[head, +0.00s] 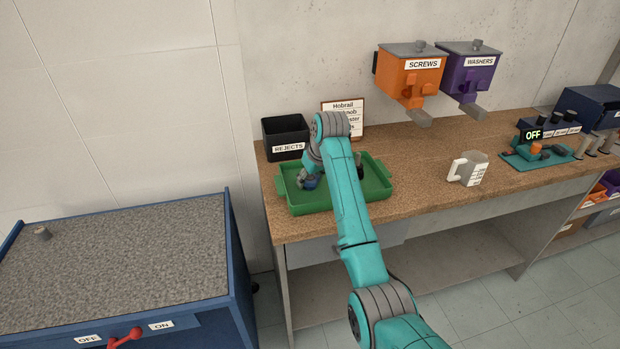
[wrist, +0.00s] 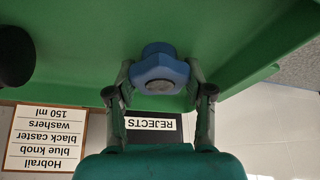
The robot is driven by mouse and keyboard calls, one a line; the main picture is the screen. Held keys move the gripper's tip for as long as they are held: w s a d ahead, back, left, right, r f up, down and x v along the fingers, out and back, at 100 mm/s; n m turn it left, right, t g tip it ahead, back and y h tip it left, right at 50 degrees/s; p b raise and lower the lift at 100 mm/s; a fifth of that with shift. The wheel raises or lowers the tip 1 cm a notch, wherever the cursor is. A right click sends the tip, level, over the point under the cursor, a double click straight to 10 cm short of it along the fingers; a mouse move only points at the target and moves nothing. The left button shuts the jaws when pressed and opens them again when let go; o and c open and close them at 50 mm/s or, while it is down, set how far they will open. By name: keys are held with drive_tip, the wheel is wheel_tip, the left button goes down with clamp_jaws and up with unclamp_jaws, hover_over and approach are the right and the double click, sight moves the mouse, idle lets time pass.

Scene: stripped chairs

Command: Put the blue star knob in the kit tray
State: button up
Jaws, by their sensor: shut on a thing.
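The blue star knob (wrist: 160,70) is pinched between the two fingers of my gripper (wrist: 158,84) in the wrist view. In the head view the knob (head: 311,183) shows as a small blue patch below my gripper (head: 308,178), within the left part of the green kit tray (head: 379,190). The tray (wrist: 225,45) fills the upper part of the wrist view. I cannot tell whether the knob touches its floor. A black round thing (wrist: 14,56), perhaps a caster, is in the tray; it shows dark beside my arm in the head view (head: 359,168).
A black REJECTS bin (head: 285,133) stands behind the tray, with a list card (head: 350,112) beside it. A measuring jug (head: 468,168) stands to the right. Orange SCREWS (head: 409,78) and purple WASHERS (head: 468,77) dispensers hang on the wall. The bench between tray and jug is clear.

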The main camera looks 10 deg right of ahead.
drive_tip(key=o, duration=1.1)
drive_tip(key=shift+o, duration=0.2)
drive_tip(key=v, duration=1.2)
